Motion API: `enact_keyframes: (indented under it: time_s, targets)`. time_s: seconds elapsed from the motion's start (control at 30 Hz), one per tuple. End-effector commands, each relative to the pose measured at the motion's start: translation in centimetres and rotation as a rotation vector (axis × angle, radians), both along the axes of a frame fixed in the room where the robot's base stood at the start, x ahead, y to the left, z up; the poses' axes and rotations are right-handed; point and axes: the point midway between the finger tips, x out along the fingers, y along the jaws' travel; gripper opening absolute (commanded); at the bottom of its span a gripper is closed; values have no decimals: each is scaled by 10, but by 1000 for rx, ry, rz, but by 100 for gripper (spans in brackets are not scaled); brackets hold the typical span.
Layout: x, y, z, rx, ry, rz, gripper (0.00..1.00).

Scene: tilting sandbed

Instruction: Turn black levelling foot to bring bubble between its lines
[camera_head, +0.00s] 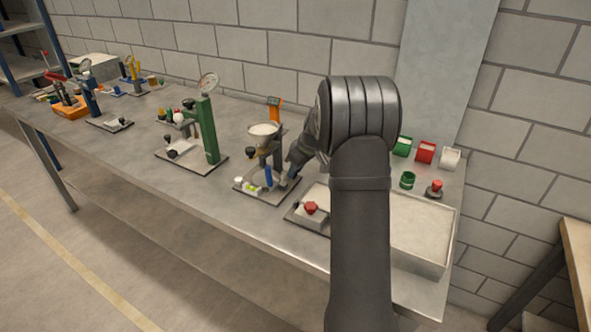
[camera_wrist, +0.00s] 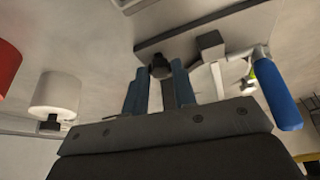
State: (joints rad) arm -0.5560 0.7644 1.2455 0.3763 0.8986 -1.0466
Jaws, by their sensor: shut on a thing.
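In the wrist view, the black levelling foot (camera_wrist: 160,66) sits at the edge of a grey base plate, between the tips of my gripper's blue fingers (camera_wrist: 158,78). My gripper is shut on it. In the head view, my gripper (camera_head: 286,180) reaches down at the right side of the small stand's base plate (camera_head: 262,197), and the foot is hidden there. The yellow-green bubble vial (camera_head: 250,188) lies at the plate's front left. A bit of it shows in the wrist view (camera_wrist: 252,74). The bubble and its lines are too small to make out.
A blue handle (camera_wrist: 277,95) stands close beside my fingers, also seen in the head view (camera_head: 268,175). A funnel of sand (camera_head: 264,130) is above the plate. A plate with a red knob (camera_head: 310,208) and a sand tray (camera_head: 449,246) lie to the right.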

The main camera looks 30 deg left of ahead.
Motion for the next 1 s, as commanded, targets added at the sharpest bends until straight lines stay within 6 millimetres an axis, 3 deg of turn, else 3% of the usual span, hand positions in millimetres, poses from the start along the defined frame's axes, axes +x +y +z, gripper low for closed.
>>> enact_keyframes:
  time_s: [0.5,1.0]
  targets:
    - [6,0,-1,-1,0,460,2]
    - [7,0,-1,-3,0,678,2]
